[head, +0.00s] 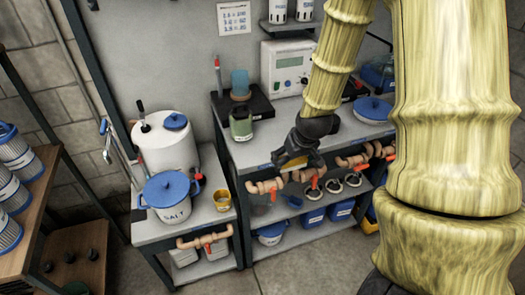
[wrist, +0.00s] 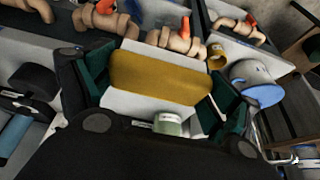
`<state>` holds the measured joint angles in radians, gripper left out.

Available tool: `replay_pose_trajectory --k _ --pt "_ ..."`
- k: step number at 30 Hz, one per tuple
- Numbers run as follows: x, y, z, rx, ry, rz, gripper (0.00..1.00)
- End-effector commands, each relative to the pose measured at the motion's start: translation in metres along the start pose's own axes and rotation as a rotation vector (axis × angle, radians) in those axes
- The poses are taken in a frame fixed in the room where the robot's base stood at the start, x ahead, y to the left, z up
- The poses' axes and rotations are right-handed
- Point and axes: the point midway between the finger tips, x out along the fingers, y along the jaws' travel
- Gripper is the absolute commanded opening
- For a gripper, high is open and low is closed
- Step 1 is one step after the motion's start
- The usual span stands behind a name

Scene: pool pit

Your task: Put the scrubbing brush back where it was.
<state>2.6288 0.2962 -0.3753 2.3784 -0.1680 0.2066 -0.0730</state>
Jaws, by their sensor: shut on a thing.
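My gripper (head: 298,168) is over the front edge of the right-hand bench (head: 270,140) in the head view. In the wrist view, its green-padded fingers (wrist: 162,86) are shut on the ochre-yellow scrubbing brush (wrist: 160,76), one finger at each end. The brush appears to be held above the pale bench top. Its underside is hidden, so I cannot tell how far it is from the surface. In the head view only a small yellow sliver of it shows under the gripper.
A green jar (head: 241,123) and a black tray (head: 257,105) with a blue item stand to the left behind my gripper. Pipes with orange valves (head: 265,187) run along the bench front. A salt tub (head: 172,197) and yellow cup (head: 222,200) stand on the lower left bench.

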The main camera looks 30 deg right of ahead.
Motion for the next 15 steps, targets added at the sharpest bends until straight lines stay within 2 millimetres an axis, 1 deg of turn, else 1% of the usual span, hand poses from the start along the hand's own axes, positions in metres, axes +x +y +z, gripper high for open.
replay_pose_trajectory --k 5,15 --pt "0.011 -0.008 -0.027 -0.002 0.000 0.000 0.63" --pt "0.042 -0.027 -0.086 -0.002 0.000 0.000 0.63"
